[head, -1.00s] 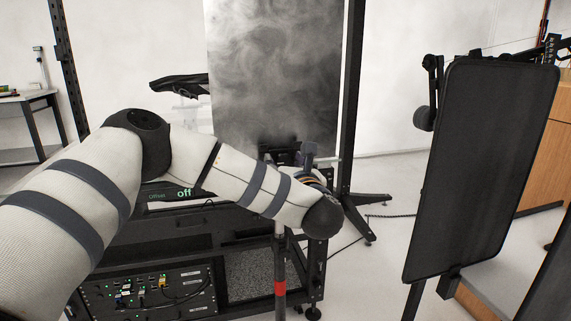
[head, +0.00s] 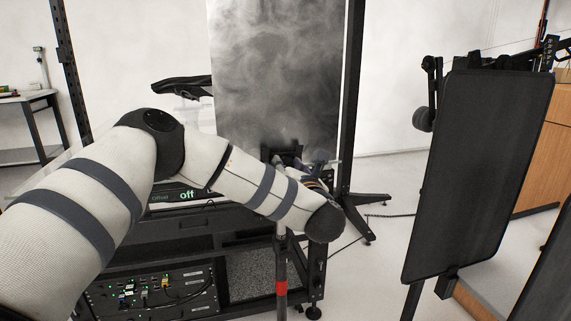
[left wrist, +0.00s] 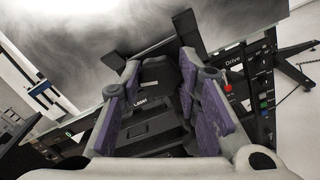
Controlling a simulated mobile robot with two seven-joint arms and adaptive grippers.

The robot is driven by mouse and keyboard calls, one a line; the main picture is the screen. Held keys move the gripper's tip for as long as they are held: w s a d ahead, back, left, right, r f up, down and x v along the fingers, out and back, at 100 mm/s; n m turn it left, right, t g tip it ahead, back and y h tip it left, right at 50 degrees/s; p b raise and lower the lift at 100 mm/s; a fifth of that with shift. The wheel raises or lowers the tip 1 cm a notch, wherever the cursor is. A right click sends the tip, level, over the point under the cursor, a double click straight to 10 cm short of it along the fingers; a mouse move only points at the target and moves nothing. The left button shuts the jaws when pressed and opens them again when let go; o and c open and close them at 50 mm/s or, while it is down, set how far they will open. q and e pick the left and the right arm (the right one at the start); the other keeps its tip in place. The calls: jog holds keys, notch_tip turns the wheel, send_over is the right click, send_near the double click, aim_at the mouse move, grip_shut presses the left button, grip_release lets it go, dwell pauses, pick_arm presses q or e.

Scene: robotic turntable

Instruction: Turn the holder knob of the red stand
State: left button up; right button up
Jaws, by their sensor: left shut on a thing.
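The red stand (head: 281,288) is a thin grey pole with a red band, in front of the dark equipment bench in the head view. Its upper part is hidden behind my left wrist, so I cannot see its holder clearly. My left gripper (head: 318,172) is at the top of the pole, mostly hidden by the wrist. In the left wrist view the left gripper (left wrist: 160,72) has purple-padded fingers closed around a dark part, which I take to be the holder knob; its outline is hard to make out. My right gripper is not in view.
The bench (head: 200,240) carries a panel reading "off". Behind it stands a tall grey smoky panel (head: 275,75) in a black frame. A black screen (head: 480,175) stands at the right. In the left wrist view a dark box marked "Laser" (left wrist: 140,102) and a "Drive" panel (left wrist: 240,85) are close by.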

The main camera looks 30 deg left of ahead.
pick_arm(q)
jog(key=n+p, duration=0.1)
jog(key=n, duration=2.2)
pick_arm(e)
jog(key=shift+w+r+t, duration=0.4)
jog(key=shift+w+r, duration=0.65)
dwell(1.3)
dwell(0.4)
